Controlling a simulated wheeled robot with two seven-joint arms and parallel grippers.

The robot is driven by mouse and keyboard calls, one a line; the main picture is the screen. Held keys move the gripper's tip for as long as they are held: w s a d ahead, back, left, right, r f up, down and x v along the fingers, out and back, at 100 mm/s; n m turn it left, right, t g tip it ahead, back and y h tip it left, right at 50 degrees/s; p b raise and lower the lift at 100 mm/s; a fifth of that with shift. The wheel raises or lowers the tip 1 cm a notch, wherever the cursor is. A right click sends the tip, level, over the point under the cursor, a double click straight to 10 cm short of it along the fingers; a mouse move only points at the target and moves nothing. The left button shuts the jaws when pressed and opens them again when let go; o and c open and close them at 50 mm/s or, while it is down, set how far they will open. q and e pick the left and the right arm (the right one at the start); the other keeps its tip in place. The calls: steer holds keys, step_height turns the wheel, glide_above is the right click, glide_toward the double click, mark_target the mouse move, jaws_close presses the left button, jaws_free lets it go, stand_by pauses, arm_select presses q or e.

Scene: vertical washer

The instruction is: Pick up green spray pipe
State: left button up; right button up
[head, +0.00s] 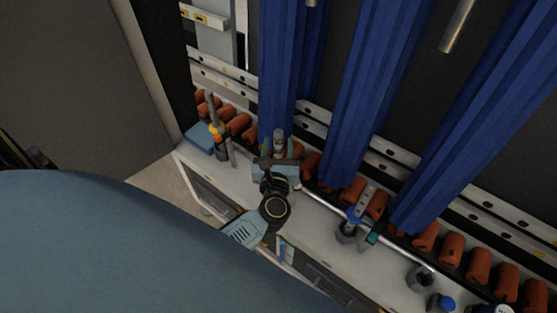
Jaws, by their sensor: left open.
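My left gripper (278,147) is open over the white ledge, with one dark greenish finger on each side of a grey upright cylinder (279,136). I see no clear contact between the fingers and the cylinder. This cylinder may be the green spray pipe, but my gripper and wrist hide its lower part, and I cannot make out a green marking for certain. Another upright pipe with yellow and orange parts (216,131) stands to the left in a grey holder. My right gripper is not in view.
Orange rollers (451,249) line the back of the white ledge (318,232). Long blue strips (360,90) hang behind and above it. A blue block (199,137) lies at the left end. Grey holders (420,278) and a blue-capped item (441,303) stand at the right.

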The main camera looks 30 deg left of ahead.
arm_select(q)
steer(key=shift+x, duration=1)
steer(key=shift+c, duration=0.4)
jaws_close()
